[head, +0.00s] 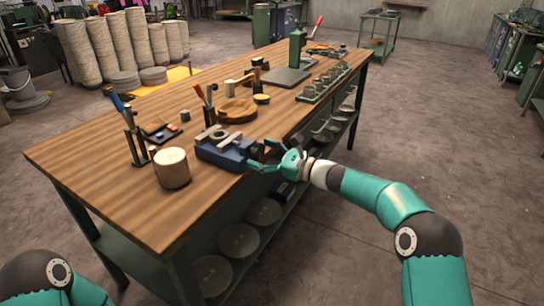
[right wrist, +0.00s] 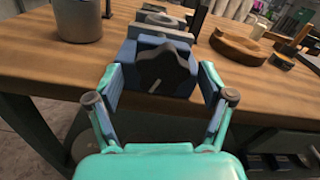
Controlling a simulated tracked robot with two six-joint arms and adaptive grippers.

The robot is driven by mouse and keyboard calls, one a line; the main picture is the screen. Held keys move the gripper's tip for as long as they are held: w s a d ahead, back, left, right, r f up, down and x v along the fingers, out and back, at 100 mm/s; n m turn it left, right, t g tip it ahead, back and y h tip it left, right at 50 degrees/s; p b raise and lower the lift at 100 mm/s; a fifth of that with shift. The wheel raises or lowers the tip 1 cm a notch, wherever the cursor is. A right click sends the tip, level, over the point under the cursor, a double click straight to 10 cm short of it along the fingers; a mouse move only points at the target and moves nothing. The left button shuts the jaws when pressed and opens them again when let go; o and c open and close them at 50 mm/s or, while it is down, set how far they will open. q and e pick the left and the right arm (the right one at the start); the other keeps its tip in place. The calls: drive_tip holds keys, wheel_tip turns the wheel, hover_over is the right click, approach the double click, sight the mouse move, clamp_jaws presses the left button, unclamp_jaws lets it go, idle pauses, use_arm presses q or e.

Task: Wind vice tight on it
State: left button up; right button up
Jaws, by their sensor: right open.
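The blue vice (head: 222,152) sits near the front right edge of the wooden workbench, with pale metal jaws on top. A round grey piece (head: 221,137) shows at its jaws; I cannot tell how firmly it is held. In the right wrist view the vice's dark lobed knob (right wrist: 165,70) faces me, with a light mark on it. My right gripper (right wrist: 160,78) is open, its fingers on either side of the knob, with gaps visible between. In the head view the right gripper (head: 259,155) is at the vice's right end. My left gripper is out of view.
A pale cylinder (head: 172,168) stands left of the vice. A tool stand (head: 135,138), a round wooden dish (head: 237,112) and a rack of small parts (head: 322,84) are on the workbench (head: 110,185). Discs lie on the shelf below. Floor to the right is clear.

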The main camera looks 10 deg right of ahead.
drive_tip(key=v, duration=1.2)
drive_tip(key=s+a+f+n+g+h+p, duration=0.2)
drive_tip(key=s+a+f+g+p, duration=0.25)
drive_tip(key=s+f, duration=0.6)
drive_tip(key=s+a+f+n+g+h+p, duration=0.2)
drive_tip(key=s+a+f+g+p, duration=0.3)
drive_tip(key=s+f, duration=0.55)
drive_tip(key=s+d+f+n+h, duration=0.3)
drive_tip(key=s+d+f+n, duration=0.1)
drive_tip(key=s+n, duration=0.4)
drive_tip(key=s+d+f+n+h, duration=0.3)
drive_tip(key=s+f+n, duration=0.1)
drive_tip(key=s+n, duration=0.3)
drive_tip(key=shift+s+d+n+h, duration=0.3)
drive_tip(key=shift+s+d+n, duration=0.1)
drive_tip(key=shift+n, duration=0.3)
